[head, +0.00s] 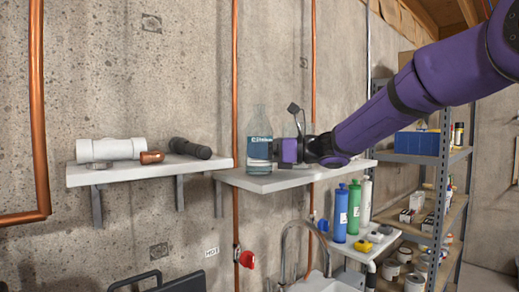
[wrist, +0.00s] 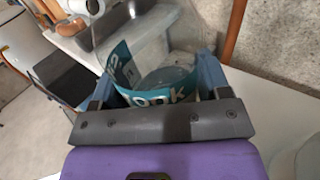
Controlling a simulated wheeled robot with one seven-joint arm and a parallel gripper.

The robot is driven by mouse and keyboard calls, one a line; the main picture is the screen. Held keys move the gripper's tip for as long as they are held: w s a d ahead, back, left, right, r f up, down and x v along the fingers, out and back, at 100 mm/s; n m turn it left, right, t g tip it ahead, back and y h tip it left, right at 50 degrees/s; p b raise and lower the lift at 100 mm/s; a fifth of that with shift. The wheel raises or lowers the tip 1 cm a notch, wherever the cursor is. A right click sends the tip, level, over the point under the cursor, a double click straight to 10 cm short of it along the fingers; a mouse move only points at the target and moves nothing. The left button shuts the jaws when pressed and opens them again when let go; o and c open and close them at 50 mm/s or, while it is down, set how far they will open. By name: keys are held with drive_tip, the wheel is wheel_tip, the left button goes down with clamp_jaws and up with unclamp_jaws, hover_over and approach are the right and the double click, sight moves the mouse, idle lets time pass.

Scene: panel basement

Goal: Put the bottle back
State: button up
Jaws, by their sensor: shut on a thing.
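A clear bottle (head: 261,128) with a teal and white label is upright at the left part of the right wall shelf (head: 292,180). Its base is at the shelf top; I cannot tell whether it touches or hovers just above. My gripper (head: 272,150) reaches in from the right, about level, and is shut on the bottle's lower half. In the wrist view the bottle (wrist: 160,45) sits between the two fingers of my gripper (wrist: 165,88), with the label partly hidden by the gripper body.
A left wall shelf (head: 130,174) holds a white pipe piece (head: 110,149), a copper fitting (head: 152,157) and a black flashlight (head: 190,148). Below right are a blue bottle (head: 340,215), a green bottle (head: 354,207), a sink faucet (head: 290,240) and a metal rack (head: 445,180). Copper pipes run up the wall.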

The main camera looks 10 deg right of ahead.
drive_tip(key=o, duration=1)
drive_tip(key=shift+f, duration=0.1)
drive_tip(key=shift+o, duration=0.2)
drive_tip(key=shift+d, duration=0.25)
drive_tip(key=v, duration=1.1)
drive_tip(key=shift+s+d, duration=0.2)
drive_tip(key=shift+d, duration=0.05)
drive_tip(key=s+f+n+g+h, duration=0.1)
drive_tip(key=s+f+n+h, duration=0.25)
drive_tip(key=s, duration=0.45)
drive_tip(key=s+f+n+g+h, duration=0.1)
drive_tip(key=s+f+n+h, duration=0.3)
drive_tip(key=s, duration=0.4)
drive_tip(key=s+d+f+n+t+h, duration=0.1)
drive_tip(key=s+d+f+n+h, duration=0.2)
drive_tip(key=s+d+n+h, duration=0.2)
drive_tip(key=s+d+f+n+t+h, duration=0.1)
drive_tip(key=s+d+f+n+h, duration=0.3)
drive_tip(key=s+n, duration=0.5)
drive_tip(key=shift+s+d+h, duration=0.35)
drive_tip(key=shift+s+d, duration=0.05)
drive_tip(key=shift+d, duration=0.65)
